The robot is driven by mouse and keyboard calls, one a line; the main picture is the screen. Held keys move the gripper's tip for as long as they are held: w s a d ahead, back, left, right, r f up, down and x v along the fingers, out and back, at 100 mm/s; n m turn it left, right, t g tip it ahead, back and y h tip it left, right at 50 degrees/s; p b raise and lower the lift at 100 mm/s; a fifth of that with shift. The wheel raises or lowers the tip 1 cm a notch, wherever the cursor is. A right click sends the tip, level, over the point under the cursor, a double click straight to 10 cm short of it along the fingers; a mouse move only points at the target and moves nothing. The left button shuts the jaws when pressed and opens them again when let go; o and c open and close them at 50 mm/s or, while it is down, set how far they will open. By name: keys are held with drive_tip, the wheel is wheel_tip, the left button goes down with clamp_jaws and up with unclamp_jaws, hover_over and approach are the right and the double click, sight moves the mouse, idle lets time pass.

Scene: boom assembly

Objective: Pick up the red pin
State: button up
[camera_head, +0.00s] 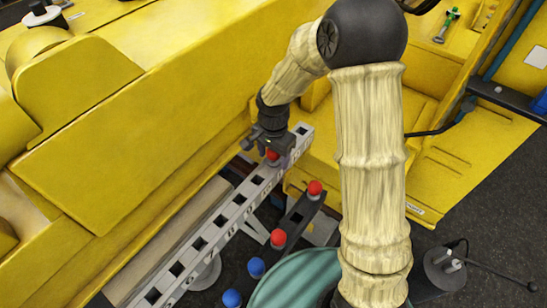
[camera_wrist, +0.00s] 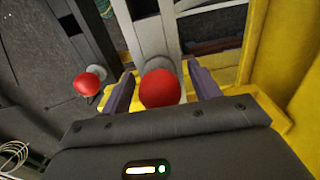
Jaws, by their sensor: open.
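A red pin with a round head (camera_head: 273,155) stands at the far end of the pale beam, right under my gripper (camera_head: 269,146) in the head view. In the wrist view the red pin (camera_wrist: 160,89) sits between the two fingers of my gripper (camera_wrist: 160,71). The fingers are spread, with a visible gap on each side of the red head. The pin's shaft is mostly hidden behind its head. A second red pin (camera_head: 315,187) stands on a dark bar; it also shows in the wrist view (camera_wrist: 90,82). A third red pin (camera_head: 278,239) is nearer.
The pale beam (camera_head: 213,231) with square holes runs diagonally beside a large yellow machine body (camera_head: 140,130). Two blue pins (camera_head: 256,267) (camera_head: 231,298) stand in line with the red ones. A yellow wall (camera_wrist: 275,65) rises close on the right in the wrist view.

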drive_tip(key=c, duration=1.2)
drive_tip(key=shift+r, duration=0.15)
wheel_tip(320, 180, up, 10)
drive_tip(key=p, duration=0.7)
wheel_tip(320, 180, up, 7)
drive_tip(key=p, duration=0.3)
drive_tip(key=shift+r, duration=0.15)
idle(0.6)
